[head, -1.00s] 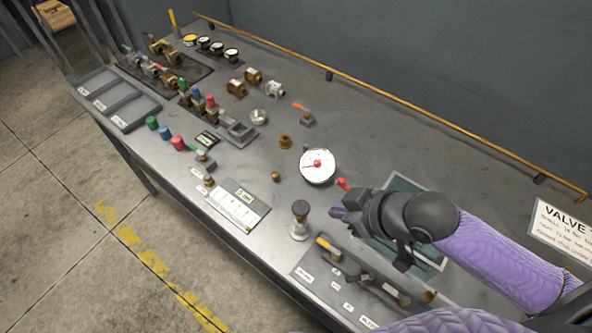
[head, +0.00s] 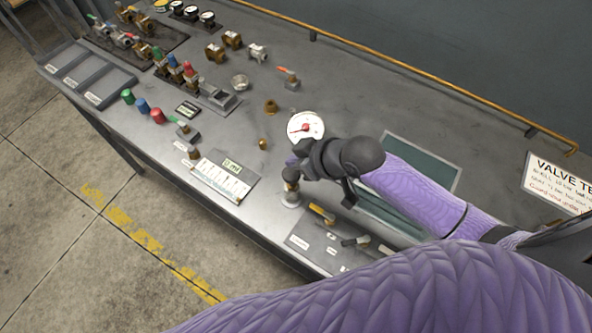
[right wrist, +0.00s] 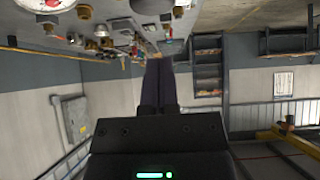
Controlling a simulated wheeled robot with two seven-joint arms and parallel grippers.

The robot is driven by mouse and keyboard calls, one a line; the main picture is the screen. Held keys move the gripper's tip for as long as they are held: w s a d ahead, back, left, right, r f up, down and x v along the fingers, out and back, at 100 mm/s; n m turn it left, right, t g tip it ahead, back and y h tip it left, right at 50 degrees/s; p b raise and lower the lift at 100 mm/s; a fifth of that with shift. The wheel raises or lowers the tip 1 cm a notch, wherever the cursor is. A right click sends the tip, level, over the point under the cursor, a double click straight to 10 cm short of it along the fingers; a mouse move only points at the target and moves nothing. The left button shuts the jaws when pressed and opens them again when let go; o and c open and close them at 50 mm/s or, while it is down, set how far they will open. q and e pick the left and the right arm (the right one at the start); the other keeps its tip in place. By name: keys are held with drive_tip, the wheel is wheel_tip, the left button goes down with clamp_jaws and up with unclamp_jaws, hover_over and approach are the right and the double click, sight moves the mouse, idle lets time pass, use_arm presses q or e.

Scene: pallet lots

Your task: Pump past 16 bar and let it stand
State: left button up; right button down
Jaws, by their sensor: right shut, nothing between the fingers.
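A round white dial gauge (head: 306,126) with a red centre and needle stands on the grey bench; its reading is too small to make out. Part of its face shows upside down in the right wrist view (right wrist: 42,8). My left gripper is out of view.
A white scale card with a green display (head: 223,178) lies left of the post. A panel with levers (head: 318,240) is in front. Valves, coloured caps and grey trays (head: 105,88) fill the left side. A valve sign (head: 560,183) stands right.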

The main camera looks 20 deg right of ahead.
sight(298, 180)
drive_tip(key=shift+f+b, duration=0.4)
drive_tip(key=shift+f, duration=1.65)
wheel_tip(298, 180, down, 4)
drive_tip(key=b, duration=0.2)
drive_tip(key=shift+r+b, duration=0.1)
drive_tip(key=shift+b, duration=0.2)
drive_tip(key=shift+s+r, duration=0.1)
wheel_tip(298, 180, up, 6)
drive_tip(key=p, duration=0.6)
drive_tip(key=shift+f, duration=0.2)
drive_tip(key=p+v, duration=0.1)
drive_tip(key=v, duration=0.8)
drive_tip(key=shift+s+d+f, duration=0.15)
drive_tip(key=shift+d+f, duration=0.05)
drive_tip(key=shift+f, duration=0.1)
